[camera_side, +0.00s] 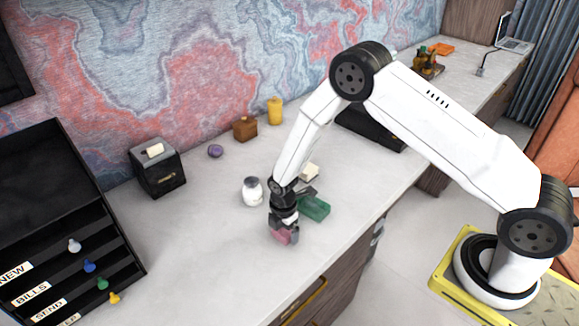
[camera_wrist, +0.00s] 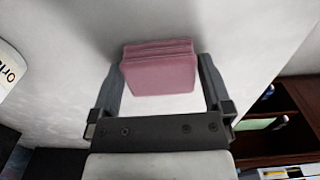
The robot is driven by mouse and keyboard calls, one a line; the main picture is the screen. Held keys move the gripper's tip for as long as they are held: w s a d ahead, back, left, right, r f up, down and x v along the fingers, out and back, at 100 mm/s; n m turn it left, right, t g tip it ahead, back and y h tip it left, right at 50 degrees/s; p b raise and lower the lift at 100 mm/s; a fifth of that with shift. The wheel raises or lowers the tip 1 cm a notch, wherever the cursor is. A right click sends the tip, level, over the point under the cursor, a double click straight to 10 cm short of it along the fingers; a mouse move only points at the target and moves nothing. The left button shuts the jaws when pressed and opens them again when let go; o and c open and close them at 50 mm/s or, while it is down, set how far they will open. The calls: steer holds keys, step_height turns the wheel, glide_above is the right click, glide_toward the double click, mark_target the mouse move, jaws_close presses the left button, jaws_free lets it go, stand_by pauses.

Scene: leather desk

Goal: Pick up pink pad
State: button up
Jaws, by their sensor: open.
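The pink pad (camera_side: 284,236) is a small stack on the light desk, directly under my gripper in the side view. In the wrist view the pink pad (camera_wrist: 160,70) sits between the two fingers of my gripper (camera_wrist: 158,72). The fingers stand on either side of it, close to its left and right edges. My gripper (camera_side: 284,228) points down and is open. In the side view the fingertips are hard to make out against the pad.
A green block (camera_side: 314,208) lies close to the right of my gripper. A black box (camera_side: 158,167) and black rack (camera_side: 70,215) stand at left. The desk's front left is clear.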

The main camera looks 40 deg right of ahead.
steer(key=c, duration=1)
steer(key=shift+o, duration=0.2)
steer(key=shift+r, duration=0.2)
steer(key=shift+r, duration=0.9)
steer(key=s+d+r, duration=0.1)
steer(key=s+r, duration=0.9)
steer(key=s, duration=0.4)
steer(key=shift+d+r, duration=0.15)
steer(key=shift+r, duration=0.25)
